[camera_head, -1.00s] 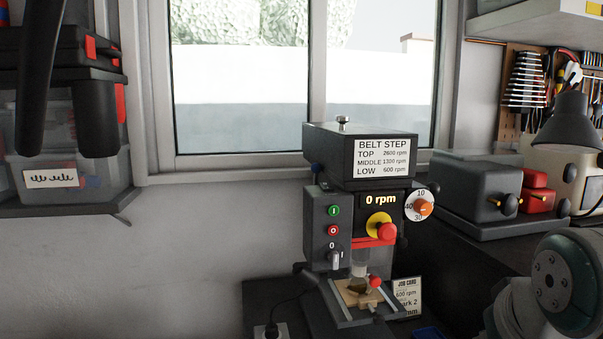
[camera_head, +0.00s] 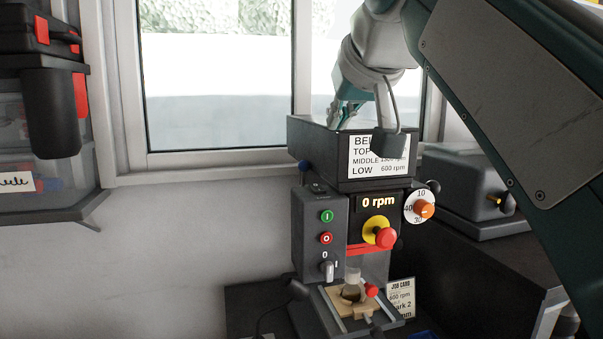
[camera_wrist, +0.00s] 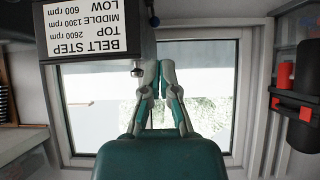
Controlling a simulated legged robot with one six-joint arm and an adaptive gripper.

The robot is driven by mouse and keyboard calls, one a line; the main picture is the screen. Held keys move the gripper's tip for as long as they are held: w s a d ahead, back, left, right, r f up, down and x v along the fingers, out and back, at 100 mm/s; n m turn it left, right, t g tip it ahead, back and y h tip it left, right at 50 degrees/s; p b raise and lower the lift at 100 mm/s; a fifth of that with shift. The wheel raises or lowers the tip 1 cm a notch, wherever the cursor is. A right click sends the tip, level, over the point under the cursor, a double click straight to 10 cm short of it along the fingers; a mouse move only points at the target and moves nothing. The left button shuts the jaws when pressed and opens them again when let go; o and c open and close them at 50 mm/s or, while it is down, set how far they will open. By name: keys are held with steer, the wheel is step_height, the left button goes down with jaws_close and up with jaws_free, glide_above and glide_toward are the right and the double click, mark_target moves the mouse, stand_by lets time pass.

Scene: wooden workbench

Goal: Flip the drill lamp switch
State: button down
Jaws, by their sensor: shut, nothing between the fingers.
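The drill press (camera_head: 330,150) stands against the wall under the window, with a "BELT STEP" label on its head. On its left control box (camera_head: 306,245) are a green "I" button (camera_head: 327,216), a red "O" button (camera_head: 326,238) and a small grey lever switch (camera_head: 327,270) marked 0 and I. No lamp label is readable, so I cannot tell which control is for the lamp. My gripper (camera_head: 339,120) is shut and empty by the top of the drill head, well above these controls.
A yellow-and-red stop button (camera_head: 380,233) and an orange speed dial (camera_head: 424,209) sit on the drill's front. A clamped workpiece (camera_head: 352,297) and a job card (camera_head: 401,298) are below. A dark grey machine (camera_head: 465,190) stands to the right.

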steer(key=shift+r, duration=0.15)
steer(key=shift+w, duration=0.1)
glide_above(317, 188)
steer(key=f, duration=0.6)
steer(key=shift+s+d, duration=0.1)
steer(key=shift+s, duration=0.3)
steer(key=f, duration=0.2)
steer(key=shift+w+f, duration=0.3)
steer(key=shift+f, duration=0.1)
steer(key=shift+w+f, duration=0.1)
steer(key=shift+f, duration=0.6)
steer(key=shift+f, duration=0.1)
